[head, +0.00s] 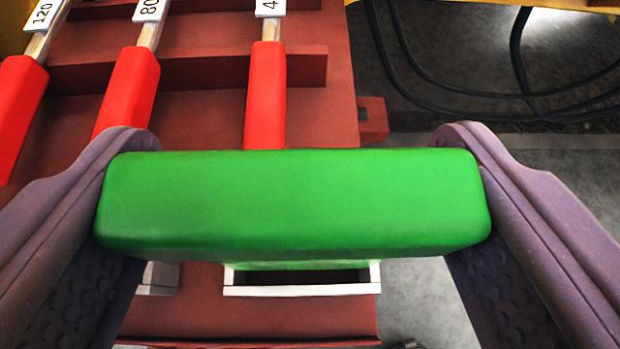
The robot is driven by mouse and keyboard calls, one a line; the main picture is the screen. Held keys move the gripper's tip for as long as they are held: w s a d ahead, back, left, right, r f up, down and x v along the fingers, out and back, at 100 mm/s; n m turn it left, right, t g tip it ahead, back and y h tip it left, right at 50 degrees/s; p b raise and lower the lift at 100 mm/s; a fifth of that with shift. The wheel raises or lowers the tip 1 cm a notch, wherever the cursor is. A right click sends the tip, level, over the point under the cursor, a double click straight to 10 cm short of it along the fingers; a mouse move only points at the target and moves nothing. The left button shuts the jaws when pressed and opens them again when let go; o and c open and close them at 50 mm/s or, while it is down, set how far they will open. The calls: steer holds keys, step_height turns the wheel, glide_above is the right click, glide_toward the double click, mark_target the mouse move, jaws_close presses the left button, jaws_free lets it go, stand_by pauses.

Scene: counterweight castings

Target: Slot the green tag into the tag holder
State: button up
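The green tag (295,203) is a rounded green block lying crosswise in the middle of the head view. My gripper (293,200) is shut on it, with one purple finger at each end. Below the tag in the picture is a white-rimmed frame with a dark opening (301,290), which looks like the tag holder. A green strip shows along its upper edge, and the tag hides its far part. I cannot tell how far the tag is above the holder.
Red-handled pieces (266,95) with white number labels lie on the dark red casting (205,75) at upper left. A second white frame (158,278) is partly hidden by the left finger. Black cables (480,95) hang over the grey floor (560,160) at right.

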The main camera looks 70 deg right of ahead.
steer(key=shift+f, duration=0.6)
steer(key=shift+f+b, duration=0.25)
steer(key=shift+b, duration=0.15)
steer(key=shift+a+f+b, duration=0.1)
steer(key=shift+f+b, duration=1.65)
steer(key=shift+f, duration=0.4)
steer(key=shift+f, duration=0.3)
steer(key=o, duration=0.9)
steer(key=s+a+r+p, duration=0.1)
steer(key=a+r+p, duration=0.1)
steer(key=r, duration=0.1)
steer(key=a+r+p, duration=0.2)
steer(key=r+p, duration=0.1)
steer(key=r, duration=0.1)
steer(key=s+a+r+p, duration=0.1)
steer(key=a+r+p, duration=0.1)
steer(key=r+p, duration=0.1)
steer(key=shift+s+a+r, duration=0.15)
steer(key=shift+s+r, duration=0.15)
steer(key=shift+r, duration=0.05)
